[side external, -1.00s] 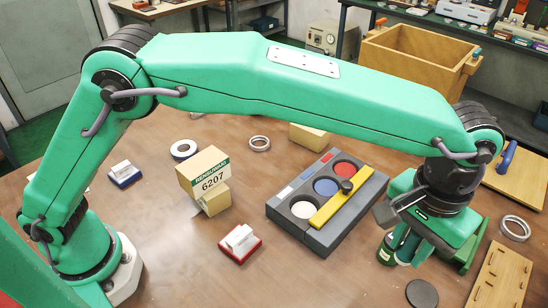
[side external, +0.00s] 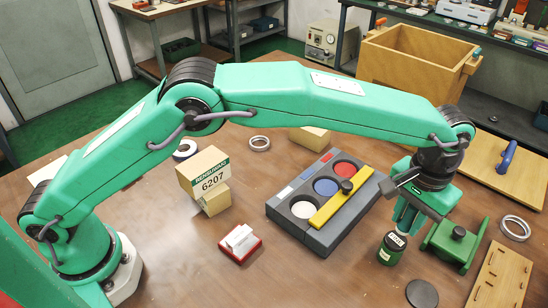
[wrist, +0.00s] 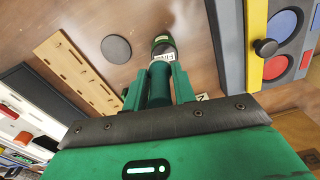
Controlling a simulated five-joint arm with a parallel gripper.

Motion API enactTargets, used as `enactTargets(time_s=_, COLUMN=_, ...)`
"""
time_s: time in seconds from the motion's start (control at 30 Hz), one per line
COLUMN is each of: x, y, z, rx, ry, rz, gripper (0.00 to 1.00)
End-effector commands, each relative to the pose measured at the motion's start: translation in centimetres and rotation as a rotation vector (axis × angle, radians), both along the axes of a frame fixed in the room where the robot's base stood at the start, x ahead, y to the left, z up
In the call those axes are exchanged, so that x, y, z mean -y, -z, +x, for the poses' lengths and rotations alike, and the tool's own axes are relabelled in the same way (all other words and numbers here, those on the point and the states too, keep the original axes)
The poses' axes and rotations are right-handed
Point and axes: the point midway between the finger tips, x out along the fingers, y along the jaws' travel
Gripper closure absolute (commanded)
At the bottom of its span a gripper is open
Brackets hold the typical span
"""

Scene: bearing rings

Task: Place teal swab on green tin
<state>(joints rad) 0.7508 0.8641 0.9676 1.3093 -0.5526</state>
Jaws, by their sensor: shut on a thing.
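My gripper (side external: 408,221) is in the right part of the side view, raised above the table with its fingers pointing down. In the wrist view my gripper (wrist: 158,90) is shut on a dark teal cylinder (wrist: 160,82), which I take for the teal swab. Its far end overlaps the tin's label in that view. The green tin (side external: 389,254) stands upright on the table, below and slightly left of the fingertips. In the wrist view the tin (wrist: 163,42) is beyond the fingers. In the side view the fingers largely hide the swab. I cannot tell whether swab and tin touch.
A green fixture with a dark knob (side external: 455,240) stands close right of the tin. A grey tray (side external: 300,232) with coloured wells and a yellow bar lies left. A dark disc (side external: 422,293) and a wooden slotted board (side external: 499,278) lie in front. The table between tray and tin is clear.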

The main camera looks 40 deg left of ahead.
Motion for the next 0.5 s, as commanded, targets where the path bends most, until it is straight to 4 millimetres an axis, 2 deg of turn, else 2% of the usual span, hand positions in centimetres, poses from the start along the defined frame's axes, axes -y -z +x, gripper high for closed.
enactTargets(time_s=0.13, x=-0.3, y=0.6, z=1.0, rx=0.001, ry=-0.001, rz=0.0, gripper=0.98)
enactTargets(time_s=0.37, x=-0.4, y=0.8, z=1.1, rx=0.0, ry=0.0, rz=0.0, gripper=0.98)
enactTargets(time_s=0.5, x=-0.4, y=1.7, z=1.1, rx=-0.002, ry=0.0, rz=0.001, gripper=0.98)
